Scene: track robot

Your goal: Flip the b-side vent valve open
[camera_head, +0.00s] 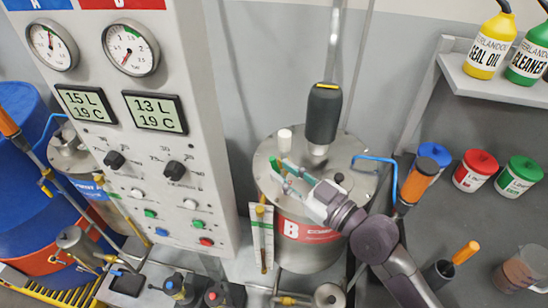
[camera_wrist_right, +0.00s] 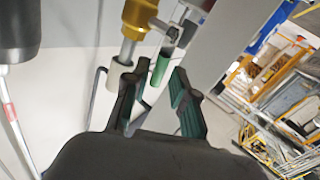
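Tank B (camera_head: 305,229) is a steel vessel with a red B label and a round lid. On the lid's left side stands a fitting with a white cap (camera_head: 284,138). In the right wrist view the fitting shows as a brass valve body (camera_wrist_right: 138,20) with a white end (camera_wrist_right: 118,74) and a green handle (camera_wrist_right: 162,67). My right gripper (camera_head: 283,176) reaches in over the lid from the lower right. Its green-padded fingers (camera_wrist_right: 158,100) are apart, with the green handle just beyond their tips; contact cannot be told. My left gripper is not in view.
A control panel (camera_head: 150,90) with gauges stands left of the tank. A black-sleeved pipe (camera_head: 322,115) rises behind the lid, and a blue hose (camera_head: 385,160) curves at its right. Paint tins (camera_head: 476,172) and a beaker (camera_head: 522,268) stand on the bench at right.

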